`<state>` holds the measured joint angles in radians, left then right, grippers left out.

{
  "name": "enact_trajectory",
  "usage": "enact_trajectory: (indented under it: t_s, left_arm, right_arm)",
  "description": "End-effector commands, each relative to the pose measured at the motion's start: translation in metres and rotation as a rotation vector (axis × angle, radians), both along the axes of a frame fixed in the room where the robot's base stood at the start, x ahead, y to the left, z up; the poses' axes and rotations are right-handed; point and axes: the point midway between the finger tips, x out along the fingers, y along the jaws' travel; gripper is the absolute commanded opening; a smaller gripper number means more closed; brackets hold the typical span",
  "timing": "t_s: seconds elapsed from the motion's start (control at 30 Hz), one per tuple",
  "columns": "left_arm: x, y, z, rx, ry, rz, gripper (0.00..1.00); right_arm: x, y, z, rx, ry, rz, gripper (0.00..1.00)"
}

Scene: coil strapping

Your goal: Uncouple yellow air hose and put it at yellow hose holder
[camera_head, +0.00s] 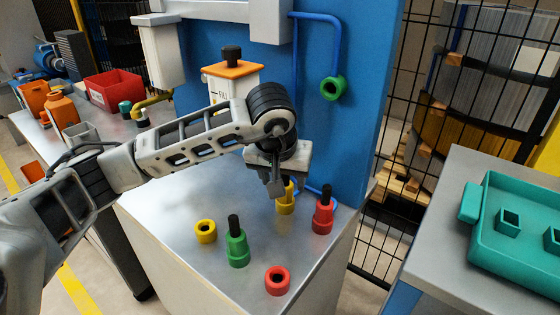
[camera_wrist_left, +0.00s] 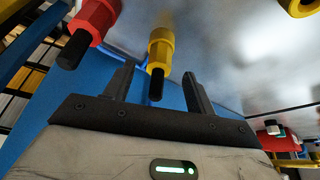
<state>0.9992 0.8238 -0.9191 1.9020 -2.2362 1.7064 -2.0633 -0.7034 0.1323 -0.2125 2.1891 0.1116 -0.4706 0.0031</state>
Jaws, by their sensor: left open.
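A yellow hose coupling (camera_head: 285,203) stands on the grey metal top, with a blue hose behind it. My left gripper (camera_head: 276,186) points down just above it and partly hides it. In the left wrist view the yellow coupling (camera_wrist_left: 160,48) and its black tip lie between the spread fingers of my left gripper (camera_wrist_left: 158,76), with gaps visible on both sides. The gripper is open and empty. A yellow ring (camera_head: 205,231) sits on the metal top to the left; I cannot tell if it is the yellow holder. My right gripper is not in view.
A red coupling (camera_head: 323,216) stands close right of the yellow one. A green coupling (camera_head: 237,249) and red ring (camera_head: 277,281) are nearer the front. A green ring (camera_head: 333,88) hangs on a blue hose by the blue wall (camera_head: 350,140). A teal tray (camera_head: 500,245) lies right.

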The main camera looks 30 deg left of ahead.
Motion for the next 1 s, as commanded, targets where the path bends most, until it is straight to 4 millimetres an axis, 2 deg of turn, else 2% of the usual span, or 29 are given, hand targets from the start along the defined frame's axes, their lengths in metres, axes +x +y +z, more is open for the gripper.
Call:
enact_trajectory:
  t_s: [0.1,0.3,0.67,0.77,0.87,0.9,0.93,1.0]
  left_arm:
    - [0.007,0.002,-0.02,-0.001,0.004,0.0,0.56]
    - [0.015,0.003,-0.038,-0.001,0.002,0.0,0.56]
    - [0.017,0.004,-0.042,-0.001,-0.001,0.0,0.56]
    - [0.017,0.004,-0.042,-0.002,0.0,-0.001,0.33]
    - [0.017,0.004,-0.042,-0.002,0.0,-0.001,0.06]
    - [0.017,0.004,-0.042,-0.002,0.0,-0.001,0.05]
    - [0.017,0.004,-0.042,-0.002,-0.001,-0.001,0.27]
    - [0.017,0.004,-0.042,-0.002,-0.001,-0.001,0.08]
  right_arm:
    - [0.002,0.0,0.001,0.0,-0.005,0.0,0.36]
    - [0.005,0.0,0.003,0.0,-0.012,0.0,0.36]
    - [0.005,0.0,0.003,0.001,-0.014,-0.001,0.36]
    - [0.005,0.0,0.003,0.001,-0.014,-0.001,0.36]
    - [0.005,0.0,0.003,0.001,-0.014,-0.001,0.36]
    - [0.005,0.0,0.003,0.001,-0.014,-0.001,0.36]
    - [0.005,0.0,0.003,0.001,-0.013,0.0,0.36]
    - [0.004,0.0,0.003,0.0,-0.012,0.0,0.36]
